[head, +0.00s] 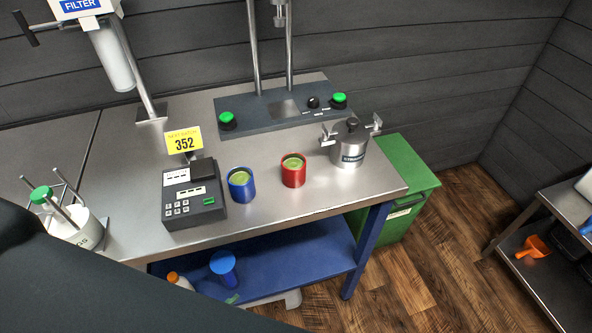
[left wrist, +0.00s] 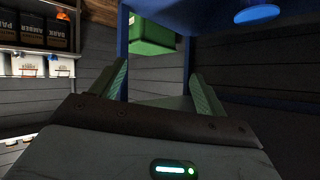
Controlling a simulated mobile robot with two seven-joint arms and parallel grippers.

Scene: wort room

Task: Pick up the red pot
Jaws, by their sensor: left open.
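The red pot (head: 293,170) stands upright on the steel worktop (head: 290,203), with green contents inside. A blue pot (head: 242,184) with similar green contents stands just left of it, apart. My left arm shows as a large dark shape at the lower left of the head view, and its gripper fingers cannot be made out there. In the left wrist view my left gripper (left wrist: 158,76) has its two green fingers spread with nothing between them. The red pot does not show in that view. My right gripper is not in view.
A keypad device (head: 193,195) with a yellow 352 sign stands left of the pots. A metal canister (head: 348,148) stands to their right, and a control panel (head: 262,118) behind. A green bin (head: 393,185) stands at the table's right end. A blue shelf (head: 290,268) is below.

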